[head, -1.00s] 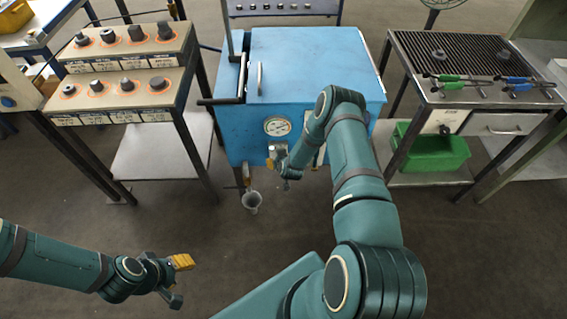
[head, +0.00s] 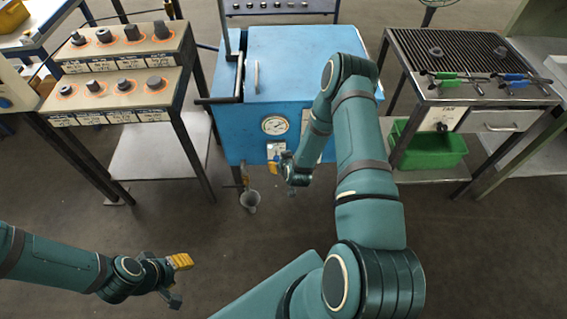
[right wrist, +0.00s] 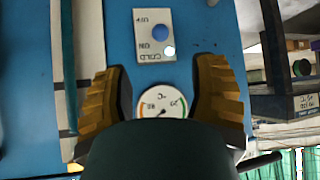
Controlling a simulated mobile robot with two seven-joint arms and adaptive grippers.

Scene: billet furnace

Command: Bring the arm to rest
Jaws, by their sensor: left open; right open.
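My right arm (head: 362,165) reaches forward over the floor to the front of the blue furnace (head: 310,62). My right gripper (head: 273,165) is in front of the furnace's front face, below the round dial gauge (head: 275,125), and partly hidden by its own wrist. In the right wrist view the right gripper (right wrist: 165,100) is open, with nothing between its yellow-padded fingers. The gauge (right wrist: 160,102) and a small switch plate (right wrist: 155,35) show beyond them. My left gripper (head: 178,280) is open and empty, low at the left above bare floor.
A two-step rack (head: 120,75) with several dark metal parts stands left of the furnace. A grated table (head: 455,60) with green-handled and blue-handled tongs stands right, a green bin (head: 430,148) beneath it. The foreground floor is clear.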

